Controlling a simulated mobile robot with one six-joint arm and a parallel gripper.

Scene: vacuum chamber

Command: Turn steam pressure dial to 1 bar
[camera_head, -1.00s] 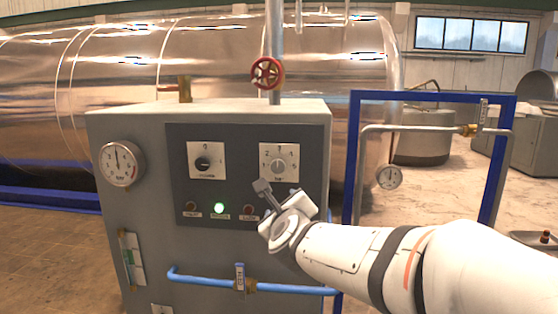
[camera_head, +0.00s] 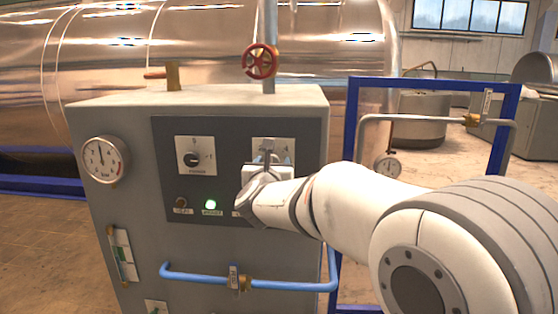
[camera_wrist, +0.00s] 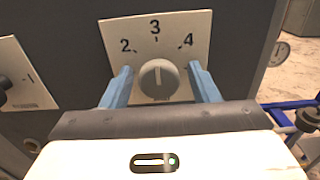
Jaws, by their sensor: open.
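The steam pressure dial is a round grey knob (camera_wrist: 159,79) on a white plate (camera_wrist: 185,29), with the numbers 2, 3 and 4 showing in the wrist view. Its light pointer line is close to upright, toward the 3. My gripper (camera_wrist: 164,80) is open, with one blue-grey finger on each side of the knob; I cannot tell whether they touch it. In the head view my gripper (camera_head: 265,150) is in front of the dial plate (camera_head: 286,144) and hides the knob. The lower part of the plate is hidden in the wrist view.
The power switch (camera_head: 193,158) is left of the dial. A green lamp (camera_head: 210,205) is lit below it. A pressure gauge (camera_head: 104,160) is at the cabinet's left. A red valve wheel (camera_head: 260,61) stands above, and a blue pipe (camera_head: 200,276) crosses below.

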